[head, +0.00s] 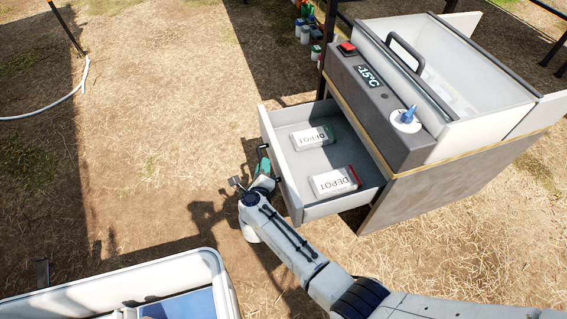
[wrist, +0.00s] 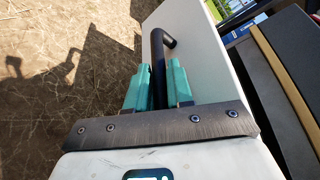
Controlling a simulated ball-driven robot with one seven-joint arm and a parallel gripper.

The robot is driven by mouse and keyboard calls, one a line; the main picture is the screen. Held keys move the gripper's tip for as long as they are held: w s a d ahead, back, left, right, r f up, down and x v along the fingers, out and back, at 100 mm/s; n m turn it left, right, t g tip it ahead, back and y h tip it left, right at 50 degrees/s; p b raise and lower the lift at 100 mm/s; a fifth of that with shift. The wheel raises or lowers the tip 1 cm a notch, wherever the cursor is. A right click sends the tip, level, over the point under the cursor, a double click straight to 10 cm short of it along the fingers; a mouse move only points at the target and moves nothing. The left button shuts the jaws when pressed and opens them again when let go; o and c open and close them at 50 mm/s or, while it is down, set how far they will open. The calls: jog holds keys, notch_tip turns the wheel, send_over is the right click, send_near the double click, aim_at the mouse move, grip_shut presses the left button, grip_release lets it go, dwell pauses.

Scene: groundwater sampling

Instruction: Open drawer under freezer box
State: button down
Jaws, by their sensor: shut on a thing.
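The drawer (head: 289,200) under the freezer box (head: 374,108) stands pulled out toward the left in the head view. Two white packs marked DEPOT, one (head: 312,137) farther back and one (head: 333,182) nearer, lie inside it. My gripper (head: 263,165) is at the drawer's front face. In the wrist view its teal fingers (wrist: 158,88) are shut around the dark bar handle (wrist: 158,50) on the pale drawer front (wrist: 200,55). The part of the handle between the fingers is partly hidden.
The freezer's clear lid (head: 490,85) is on top, with a blue-tipped item (head: 408,117) on a white disc beside it. A white cooler-like container (head: 205,270) is at the lower left. Bare straw ground is free to the drawer's left.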

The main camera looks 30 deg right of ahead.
jog(key=shift+w+a+f+b, duration=0.15)
jog(key=shift+w+a, duration=0.15)
jog(key=shift+a, duration=0.9)
jog(key=shift+w+a+r+b, duration=0.15)
jog(key=shift+w+a, duration=0.15)
jog(key=shift+a, duration=0.85)
jog(key=shift+f, duration=0.1)
jog(key=c, duration=1.1)
grip_release()
jog(key=p+v, duration=0.5)
jog(key=v, duration=0.5)
jog(key=shift+s+a, duration=0.2)
jog(key=shift+s, duration=0.1)
jog(key=shift+r, duration=0.25)
